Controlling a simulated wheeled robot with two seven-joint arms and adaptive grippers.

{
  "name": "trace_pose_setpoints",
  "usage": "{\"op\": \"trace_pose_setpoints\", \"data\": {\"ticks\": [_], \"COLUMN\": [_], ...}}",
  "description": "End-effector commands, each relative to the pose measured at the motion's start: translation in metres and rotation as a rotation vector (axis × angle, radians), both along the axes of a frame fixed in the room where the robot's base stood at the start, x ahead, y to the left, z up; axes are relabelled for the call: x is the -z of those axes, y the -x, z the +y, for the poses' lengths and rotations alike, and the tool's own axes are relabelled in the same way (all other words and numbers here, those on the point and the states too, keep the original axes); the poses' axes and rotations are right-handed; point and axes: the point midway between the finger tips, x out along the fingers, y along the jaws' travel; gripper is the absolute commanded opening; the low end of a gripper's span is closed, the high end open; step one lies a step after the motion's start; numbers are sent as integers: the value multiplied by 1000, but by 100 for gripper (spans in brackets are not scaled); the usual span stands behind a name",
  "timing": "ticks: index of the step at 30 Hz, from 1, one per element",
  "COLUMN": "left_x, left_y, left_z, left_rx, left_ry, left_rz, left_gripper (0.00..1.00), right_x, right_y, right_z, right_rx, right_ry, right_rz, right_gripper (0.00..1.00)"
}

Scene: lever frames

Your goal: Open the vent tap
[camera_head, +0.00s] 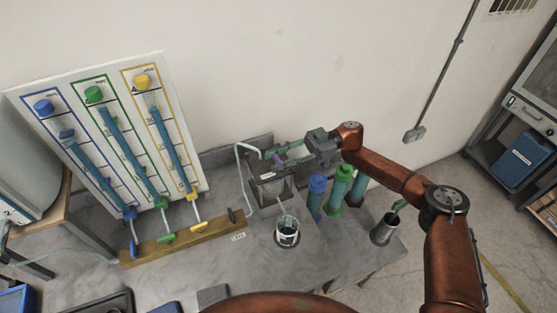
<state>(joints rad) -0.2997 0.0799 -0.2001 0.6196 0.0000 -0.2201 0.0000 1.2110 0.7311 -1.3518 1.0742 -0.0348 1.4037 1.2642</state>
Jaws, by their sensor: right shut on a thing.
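My right gripper (283,155) comes in from the right and is shut on this handle. The fingers hide much of it, so I cannot tell how far it is turned. A pale bent tube (241,165) runs at the vessel's left side. My left gripper is not in view.
A white panel (118,125) with blue, green and yellow columns stands at left behind a wooden bar (190,241).

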Motion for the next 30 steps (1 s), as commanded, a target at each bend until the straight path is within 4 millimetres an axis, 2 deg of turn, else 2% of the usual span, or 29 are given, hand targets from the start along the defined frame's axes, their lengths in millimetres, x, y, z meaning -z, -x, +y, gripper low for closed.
{"op": "trace_pose_setpoints", "data": {"ticks": [7, 8, 15, 25, 30], "left_x": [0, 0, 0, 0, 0], "left_y": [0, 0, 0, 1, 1], "left_z": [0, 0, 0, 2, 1], "left_rx": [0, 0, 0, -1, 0], "left_ry": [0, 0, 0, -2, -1], "left_rz": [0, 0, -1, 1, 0], "left_gripper": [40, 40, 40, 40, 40], "right_x": [-2, -2, -1, 0, 0], "right_y": [0, 0, 0, -1, -9], "right_z": [1, 1, 0, -2, -19], "right_rx": [1, 1, 1, 2, 4], "right_ry": [-2, -2, -2, 0, 0], "right_rz": [-1, -1, -1, -1, -1], "right_gripper": [7, 31, 48, 49, 49]}}
